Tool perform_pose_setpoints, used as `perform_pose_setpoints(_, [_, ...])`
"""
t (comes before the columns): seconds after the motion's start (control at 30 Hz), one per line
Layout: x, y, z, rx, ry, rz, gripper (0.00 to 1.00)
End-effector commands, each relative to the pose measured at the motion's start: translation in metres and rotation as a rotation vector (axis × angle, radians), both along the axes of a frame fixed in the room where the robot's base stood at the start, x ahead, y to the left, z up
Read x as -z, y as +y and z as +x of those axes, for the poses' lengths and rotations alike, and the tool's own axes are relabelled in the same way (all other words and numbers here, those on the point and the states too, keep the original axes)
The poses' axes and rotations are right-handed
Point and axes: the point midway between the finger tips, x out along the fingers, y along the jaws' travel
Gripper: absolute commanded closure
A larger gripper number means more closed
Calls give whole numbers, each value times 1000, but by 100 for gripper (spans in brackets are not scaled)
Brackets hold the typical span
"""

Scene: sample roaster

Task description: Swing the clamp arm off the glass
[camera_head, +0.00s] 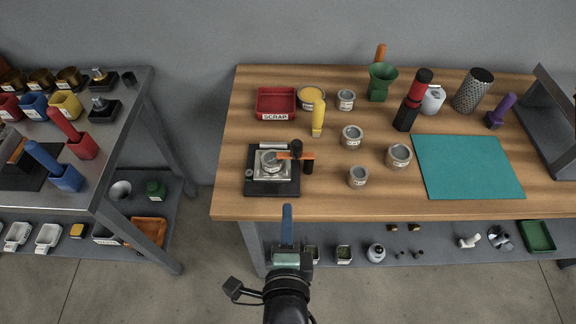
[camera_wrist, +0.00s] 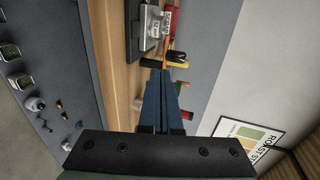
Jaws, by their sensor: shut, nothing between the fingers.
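The fixture is a black base plate (camera_head: 262,187) with a square metal body (camera_head: 259,174) near the table's front left edge. A round glass (camera_head: 271,160) appears on top of the body. The orange clamp arm (camera_head: 288,155) reaches from a black post on the right towards the left, its tip over the glass. A black knob stands up behind the arm. My gripper (camera_head: 287,208) is in front of the table edge, its blue fingers together and empty, apart from the clamp arm.
A red scrap tray (camera_head: 276,117), a yellow upright tool (camera_head: 318,118) and several tins stand behind and right of the fixture. A teal mat (camera_head: 468,167) lies at right. A lower shelf holds small items.

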Motion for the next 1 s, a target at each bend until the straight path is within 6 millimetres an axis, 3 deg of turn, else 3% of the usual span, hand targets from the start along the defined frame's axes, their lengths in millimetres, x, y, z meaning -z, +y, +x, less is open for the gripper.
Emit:
perform_pose_setpoints(0.53, [26,0,88,0,-3,-1,100])
perform_pose_setpoints(0.7, [25,0,111,0,-3,-1,100])
perform_pose_setpoints(1.0, [27,0,128,0,-1,-1,100])
